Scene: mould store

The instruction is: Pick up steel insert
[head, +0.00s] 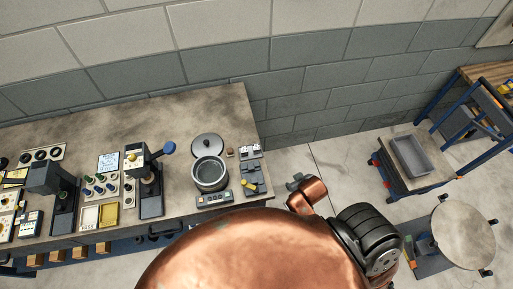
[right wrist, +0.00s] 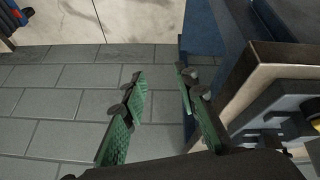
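I cannot pick out a steel insert with certainty in either view. Small grey fixtures (head: 252,170) with a yellow part stand at the right end of the workbench (head: 170,118) in the head view; part of a dark grey fixture also shows at the right edge of the right wrist view (right wrist: 290,125). My right gripper (right wrist: 160,74) is open, with green-padded fingers apart and nothing between them. My left gripper is not in view.
A grey pot (head: 209,174) with its lid (head: 207,145) behind it, a control box (head: 213,198) and a press (head: 148,185) stand on the bench. A trolley with a grey bin (head: 411,156) and a round table (head: 463,235) stand right.

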